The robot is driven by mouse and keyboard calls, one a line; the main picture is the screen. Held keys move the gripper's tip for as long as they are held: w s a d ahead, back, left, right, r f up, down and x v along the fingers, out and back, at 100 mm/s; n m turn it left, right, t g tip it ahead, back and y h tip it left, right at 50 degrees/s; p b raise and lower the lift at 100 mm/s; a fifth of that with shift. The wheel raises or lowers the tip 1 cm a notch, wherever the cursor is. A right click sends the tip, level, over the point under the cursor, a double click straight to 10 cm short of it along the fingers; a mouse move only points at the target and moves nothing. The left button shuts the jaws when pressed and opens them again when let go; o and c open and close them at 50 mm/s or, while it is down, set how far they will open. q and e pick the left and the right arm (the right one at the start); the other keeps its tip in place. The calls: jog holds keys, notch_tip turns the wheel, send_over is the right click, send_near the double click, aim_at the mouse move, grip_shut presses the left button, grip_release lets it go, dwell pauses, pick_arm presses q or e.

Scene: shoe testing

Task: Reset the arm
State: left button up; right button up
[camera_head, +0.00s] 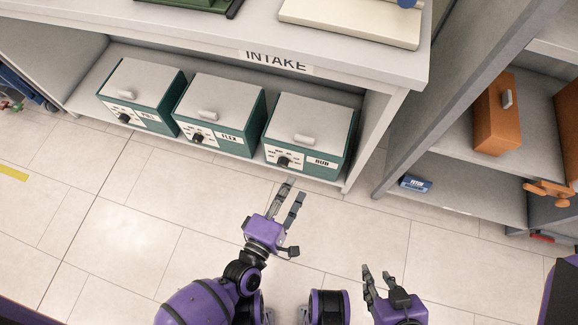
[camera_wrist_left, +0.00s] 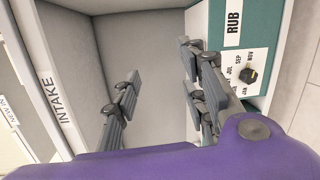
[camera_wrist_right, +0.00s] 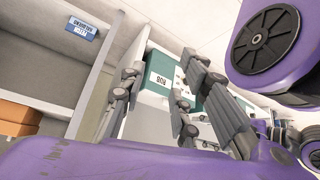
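My left gripper (camera_head: 289,197) is open and empty, in front of the shelf under the intake counter. Its spread fingers also show in the left wrist view (camera_wrist_left: 160,95), with nothing between them. My right gripper (camera_head: 376,277) is lower right in the head view, over the floor. It is open and empty in the right wrist view (camera_wrist_right: 155,100). The teal box marked RUB (camera_head: 309,135) stands on the low shelf just beyond my left gripper, apart from it. It also shows in the left wrist view (camera_wrist_left: 222,45).
Two more teal boxes, FLEX (camera_head: 221,110) and another (camera_head: 141,95), stand left of RUB. The intake counter (camera_head: 200,30) is above them. At right, a grey shelf unit (camera_head: 455,135) holds an orange case (camera_head: 497,115) and a small blue box (camera_head: 415,184). The tiled floor (camera_head: 120,210) is clear.

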dwell(0.3)
